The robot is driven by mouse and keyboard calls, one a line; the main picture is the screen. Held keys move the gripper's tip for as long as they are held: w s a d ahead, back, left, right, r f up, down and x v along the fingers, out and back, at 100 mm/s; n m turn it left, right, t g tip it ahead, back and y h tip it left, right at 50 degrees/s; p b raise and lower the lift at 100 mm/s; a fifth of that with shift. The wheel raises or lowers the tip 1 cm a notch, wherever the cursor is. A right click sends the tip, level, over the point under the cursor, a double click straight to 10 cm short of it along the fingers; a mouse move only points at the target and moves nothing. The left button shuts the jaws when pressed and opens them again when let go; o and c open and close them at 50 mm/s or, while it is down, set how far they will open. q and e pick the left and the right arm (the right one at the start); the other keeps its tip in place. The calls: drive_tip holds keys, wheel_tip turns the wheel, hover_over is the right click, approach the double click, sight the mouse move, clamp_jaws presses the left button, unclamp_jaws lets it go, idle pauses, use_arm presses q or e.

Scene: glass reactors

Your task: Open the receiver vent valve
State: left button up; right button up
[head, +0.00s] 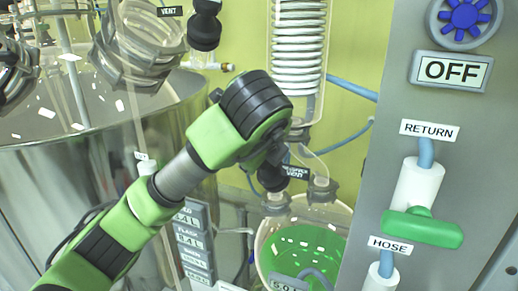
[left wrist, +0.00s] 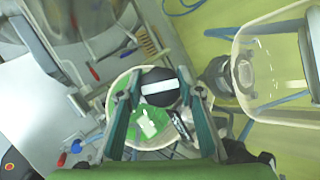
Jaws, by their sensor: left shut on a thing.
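The receiver vent valve (head: 272,180) is a black knob with a small label reading "VENT" on its lower line. It sits above the glass receiver flask (head: 345,212), which holds green liquid. My left gripper (head: 266,160) comes down onto the knob from the upper left, and my wrist hides part of it. In the left wrist view the black knob (left wrist: 158,92), with a white stripe, lies between the two fingers of my left gripper (left wrist: 160,80), which is shut on it. The knob's turn position cannot be told. My right gripper is in neither view.
A glass condenser coil (head: 298,50) stands behind my wrist. A grey panel (head: 465,130) with an "OFF" display, a green-handled valve (head: 422,228) and hoses is close on the right. A large steel vessel (head: 50,190) fills the left. Another black vent knob (head: 204,28) is at the top.

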use_arm(q)
drive_tip(key=n+p, duration=0.1)
drive_tip(key=n+g+y+p, duration=0.1)
drive_tip(key=n, duration=0.1)
drive_tip(key=shift+r+p, duration=0.3)
drive_tip(key=shift+f+n+g+y+p, duration=0.15)
drive_tip(key=shift+n+g+y+p, duration=0.3)
drive_tip(key=shift+n+g, duration=0.6)
drive_tip(key=n+g, duration=0.1)
drive_tip(key=n, duration=0.2)
drive_tip(key=shift+f+n+g, duration=0.15)
drive_tip(key=shift+n+g, duration=0.1)
drive_tip(key=shift+g, duration=0.1)
drive_tip(key=shift+s+n+g+b, duration=0.1)
drive_tip(key=shift+n+g+b, duration=0.3)
drive_tip(key=shift+n+g, duration=0.9)
drive_tip(key=shift+n, duration=0.4)
drive_tip(key=o, duration=1.1)
